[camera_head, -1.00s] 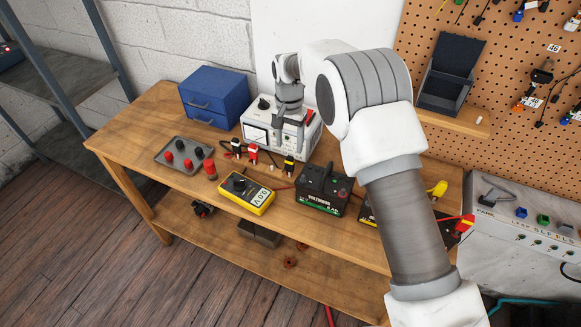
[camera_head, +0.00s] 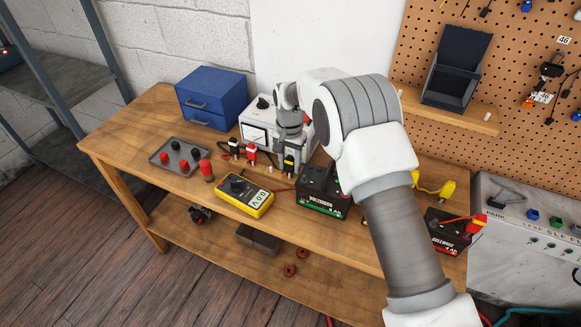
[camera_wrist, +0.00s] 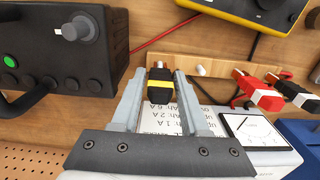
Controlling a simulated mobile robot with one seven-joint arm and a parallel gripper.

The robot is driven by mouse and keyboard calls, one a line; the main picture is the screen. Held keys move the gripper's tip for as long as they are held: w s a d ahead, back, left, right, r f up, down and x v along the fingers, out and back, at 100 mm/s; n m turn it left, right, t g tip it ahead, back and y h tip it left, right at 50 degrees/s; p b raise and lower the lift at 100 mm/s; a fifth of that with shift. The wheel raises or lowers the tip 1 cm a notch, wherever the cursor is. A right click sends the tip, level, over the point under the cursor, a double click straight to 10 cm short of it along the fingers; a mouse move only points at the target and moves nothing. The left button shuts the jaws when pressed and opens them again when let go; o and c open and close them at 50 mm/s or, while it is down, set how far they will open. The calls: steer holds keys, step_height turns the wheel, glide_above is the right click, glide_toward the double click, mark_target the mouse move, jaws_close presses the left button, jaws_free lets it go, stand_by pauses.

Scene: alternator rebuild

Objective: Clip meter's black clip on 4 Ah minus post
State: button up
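The meter (camera_head: 245,194) is a yellow-cased multimeter lying on the bench. A black clip with a yellow band (camera_wrist: 160,86) stands at a low wooden strip, between my gripper's fingertips (camera_wrist: 159,80). My gripper (camera_head: 289,152) is open around it, with small gaps at both sides in the wrist view. A black battery with a green label (camera_head: 322,200) stands just right of the clip; its top shows a grey post (camera_wrist: 76,28) in the wrist view. Another battery (camera_head: 447,232) at the bench's right end has a red-and-yellow clip (camera_head: 475,224) at it.
Red (camera_head: 251,154) and black (camera_head: 234,147) white-banded clips stand left of my gripper. A white charger box (camera_head: 258,131) is behind. A grey tray (camera_head: 166,163) and blue drawers (camera_head: 213,97) are at left. My arm hides part of the bench between the batteries.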

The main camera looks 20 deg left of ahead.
mark_target(290, 156)
steer(key=c, duration=0.5)
steer(key=shift+c, duration=0.2)
steer(key=shift+r, duration=0.1)
steer(key=shift+r+p, duration=0.85)
steer(key=shift+r, duration=1.05)
